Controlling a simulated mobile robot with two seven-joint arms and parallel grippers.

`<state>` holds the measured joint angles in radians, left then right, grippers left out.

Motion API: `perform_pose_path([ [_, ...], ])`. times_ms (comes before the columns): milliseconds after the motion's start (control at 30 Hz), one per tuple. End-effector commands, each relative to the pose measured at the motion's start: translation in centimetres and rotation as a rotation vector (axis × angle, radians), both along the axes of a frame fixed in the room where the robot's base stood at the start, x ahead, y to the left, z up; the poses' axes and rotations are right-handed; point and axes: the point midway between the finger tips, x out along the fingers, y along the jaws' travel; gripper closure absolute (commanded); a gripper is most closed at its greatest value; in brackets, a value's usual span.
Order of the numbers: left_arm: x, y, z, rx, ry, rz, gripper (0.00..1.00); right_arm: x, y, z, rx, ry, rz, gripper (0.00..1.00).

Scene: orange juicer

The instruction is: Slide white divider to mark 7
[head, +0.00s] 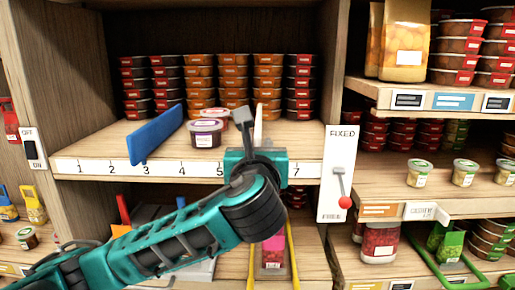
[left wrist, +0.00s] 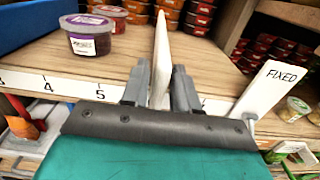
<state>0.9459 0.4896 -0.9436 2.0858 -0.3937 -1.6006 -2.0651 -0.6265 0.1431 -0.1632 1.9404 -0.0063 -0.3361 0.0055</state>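The white divider (head: 258,128) is a thin upright panel on the middle shelf. Its foot is hidden behind my left gripper in the head view, around where mark 6 would be. In the left wrist view the divider (left wrist: 161,55) stands between the two grey fingers. My left gripper (left wrist: 160,85) is closed up narrowly with a finger on each side of it; full contact is hard to see. It also shows in the head view (head: 256,125). Mark 7 (head: 296,170) is on the white number strip (head: 100,167), right of the gripper. My right gripper is out of view.
A blue divider (head: 155,134) stands near mark 3. Stacked tubs (head: 232,80) line the back. The FIXED panel (head: 337,160) bounds the right side. The shelf between the white divider and that panel looks clear.

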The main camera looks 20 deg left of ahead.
Motion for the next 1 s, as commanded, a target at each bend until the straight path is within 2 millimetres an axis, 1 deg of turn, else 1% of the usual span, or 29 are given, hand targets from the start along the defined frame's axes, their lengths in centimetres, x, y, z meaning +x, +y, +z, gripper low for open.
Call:
perform_pose_path([
  [33, -0.01, 0.00, -0.01, 0.000, 0.000, 0.000, 0.76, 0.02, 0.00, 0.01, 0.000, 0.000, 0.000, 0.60],
  [200, -0.03, -0.01, -0.01, 0.000, 0.000, 0.000, 0.92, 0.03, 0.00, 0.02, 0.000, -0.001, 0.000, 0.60],
  [300, -0.03, -0.02, -0.02, 0.000, 0.000, 0.000, 1.00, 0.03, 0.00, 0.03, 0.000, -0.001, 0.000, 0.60],
  [1000, -0.04, -0.05, -0.06, 0.000, 0.001, -0.001, 1.00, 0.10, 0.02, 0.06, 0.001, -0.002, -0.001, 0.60],
])
